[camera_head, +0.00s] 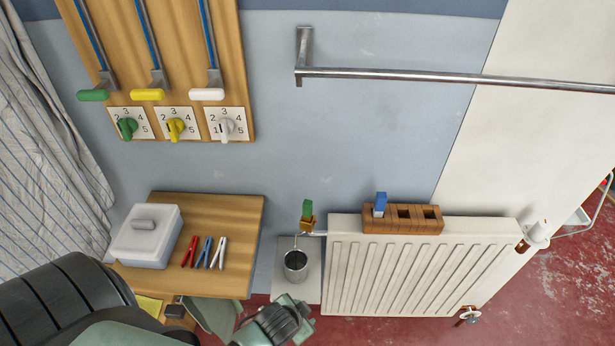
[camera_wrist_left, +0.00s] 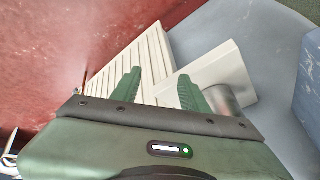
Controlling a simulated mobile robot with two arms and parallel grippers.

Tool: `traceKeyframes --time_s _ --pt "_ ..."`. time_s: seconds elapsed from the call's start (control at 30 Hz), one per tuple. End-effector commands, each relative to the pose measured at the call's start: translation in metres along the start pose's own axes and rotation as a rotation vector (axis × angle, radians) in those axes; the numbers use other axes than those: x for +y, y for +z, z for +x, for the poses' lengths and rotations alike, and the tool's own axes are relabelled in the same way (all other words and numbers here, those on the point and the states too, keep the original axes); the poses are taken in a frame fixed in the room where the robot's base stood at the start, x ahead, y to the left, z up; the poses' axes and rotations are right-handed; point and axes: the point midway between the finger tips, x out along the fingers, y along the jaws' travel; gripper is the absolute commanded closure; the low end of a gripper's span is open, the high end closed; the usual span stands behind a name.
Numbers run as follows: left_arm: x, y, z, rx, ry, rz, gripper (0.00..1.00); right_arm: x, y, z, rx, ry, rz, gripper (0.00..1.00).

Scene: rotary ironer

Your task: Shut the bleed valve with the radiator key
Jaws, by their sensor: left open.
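The white radiator (camera_head: 420,265) stands at the right in the head view. At its upper left corner is the brass bleed valve (camera_head: 307,224), with a green-handled piece (camera_head: 307,208), seemingly a key, upright on it. A blue-handled piece (camera_head: 380,203) stands in the left slot of a wooden block (camera_head: 425,219) on the radiator top. A metal cup (camera_head: 296,265) is below the valve. My left gripper (camera_wrist_left: 160,85) is open and empty, low in front of the radiator's left side. The radiator (camera_wrist_left: 140,60) and cup (camera_wrist_left: 220,100) also show in the wrist view. My right gripper is out of view.
A wooden table (camera_head: 230,220) at the left holds a white lidded box (camera_head: 147,240) and red, blue and white pegs (camera_head: 204,253). A metal rail (camera_head: 450,79) runs above the radiator. A panel (camera_head: 240,60) with levers and dials hangs at upper left.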

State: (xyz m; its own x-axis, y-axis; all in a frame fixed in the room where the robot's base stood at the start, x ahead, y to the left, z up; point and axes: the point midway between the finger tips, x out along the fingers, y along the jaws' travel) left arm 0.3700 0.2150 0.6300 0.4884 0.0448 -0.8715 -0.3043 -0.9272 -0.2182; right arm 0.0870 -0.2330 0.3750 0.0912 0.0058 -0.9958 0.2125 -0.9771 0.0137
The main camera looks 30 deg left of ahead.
Motion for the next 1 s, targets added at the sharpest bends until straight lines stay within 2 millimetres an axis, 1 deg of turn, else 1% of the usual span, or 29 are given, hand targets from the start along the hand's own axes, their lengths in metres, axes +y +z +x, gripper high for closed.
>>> traceKeyframes --time_s 0.03,0.1,0.17,0.23,0.27,0.3,0.37,0.4,0.47,0.5,0.57,0.6,0.63,0.67,0.7,0.77,0.8,0.83,0.87,0.9,0.97,1.0 --pt "-0.008 -0.017 -0.01 0.032 -0.018 0.017 0.55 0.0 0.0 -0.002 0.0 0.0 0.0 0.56" --pt "-0.02 -0.043 -0.009 0.105 -0.059 0.078 0.55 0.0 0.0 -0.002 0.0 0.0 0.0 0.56" --pt "-0.03 -0.068 -0.013 0.17 -0.096 0.128 0.55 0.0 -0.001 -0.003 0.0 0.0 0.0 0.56" --pt "-0.04 -0.098 -0.02 0.248 -0.14 0.193 0.55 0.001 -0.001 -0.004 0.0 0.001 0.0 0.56" --pt "-0.045 -0.111 -0.024 0.283 -0.16 0.222 0.55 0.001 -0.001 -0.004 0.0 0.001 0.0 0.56" --pt "-0.051 -0.13 -0.03 0.332 -0.188 0.262 0.55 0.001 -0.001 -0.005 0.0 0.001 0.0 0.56" --pt "-0.058 -0.16 -0.042 0.412 -0.235 0.332 0.55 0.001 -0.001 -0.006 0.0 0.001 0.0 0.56" --pt "-0.063 -0.181 -0.051 0.469 -0.268 0.381 0.55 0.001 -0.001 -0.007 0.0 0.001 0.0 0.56" --pt "-0.068 -0.212 -0.068 0.556 -0.32 0.46 0.55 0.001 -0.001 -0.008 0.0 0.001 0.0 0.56" --pt "-0.071 -0.233 -0.08 0.614 -0.357 0.516 0.55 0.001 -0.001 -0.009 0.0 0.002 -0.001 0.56" --pt "-0.072 -0.266 -0.102 0.71 -0.418 0.611 0.55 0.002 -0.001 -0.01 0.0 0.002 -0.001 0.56" --pt "-0.072 -0.288 -0.119 0.779 -0.462 0.679 0.55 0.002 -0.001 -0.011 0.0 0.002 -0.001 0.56" --pt "-0.071 -0.304 -0.134 0.833 -0.498 0.736 0.55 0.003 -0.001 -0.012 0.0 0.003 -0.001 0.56" --pt "-0.068 -0.32 -0.148 0.886 -0.535 0.796 0.55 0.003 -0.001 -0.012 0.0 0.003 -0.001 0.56" --pt "-0.063 -0.341 -0.17 0.962 -0.588 0.882 0.55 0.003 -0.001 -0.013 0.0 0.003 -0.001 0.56" --pt "-0.052 -0.369 -0.205 1.082 -0.675 1.027 0.55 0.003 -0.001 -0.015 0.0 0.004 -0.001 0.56" --pt "-0.041 -0.385 -0.229 1.162 -0.737 1.136 0.55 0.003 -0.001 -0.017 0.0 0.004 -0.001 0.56" --pt "-0.031 -0.396 -0.248 1.225 -0.786 1.223 0.55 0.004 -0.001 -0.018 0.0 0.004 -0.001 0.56" --pt "-0.02 -0.404 -0.267 1.288 -0.837 1.319 0.55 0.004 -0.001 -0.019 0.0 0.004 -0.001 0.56" --pt "-0.003 -0.412 -0.291 1.373 -0.912 1.463 0.55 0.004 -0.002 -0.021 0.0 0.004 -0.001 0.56" --pt "0.028 -0.416 -0.324 1.506 -1.035 1.729 0.55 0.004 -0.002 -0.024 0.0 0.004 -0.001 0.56" --pt "0.046 -0.41 -0.326 1.566 -1.085 1.917 0.55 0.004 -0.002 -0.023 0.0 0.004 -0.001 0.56"
